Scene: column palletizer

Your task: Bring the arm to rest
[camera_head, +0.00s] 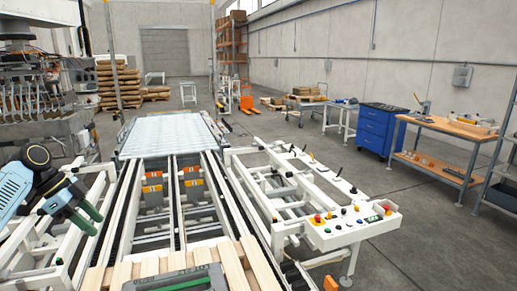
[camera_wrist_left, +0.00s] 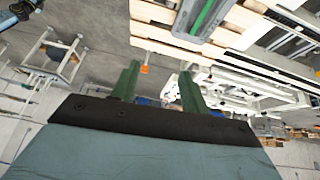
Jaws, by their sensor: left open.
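My left arm comes in at the left edge of the head view. Its left gripper (camera_head: 94,220) has green fingers and hangs beside the conveyor's left frame, apart from it. In the left wrist view the two green fingers of the gripper (camera_wrist_left: 160,70) stand wide apart with nothing between them. The floor and white frames show beyond them.
Wooden planks (camera_head: 236,268) lie at the conveyor's near end, with a grey-green object (camera_head: 175,283) on them, cut off. The white conveyor frame (camera_head: 225,200) runs ahead. A control panel (camera_head: 345,228) with buttons stands right. A blue drawer cabinet (camera_head: 378,130) and workbench (camera_head: 445,127) stand farther right.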

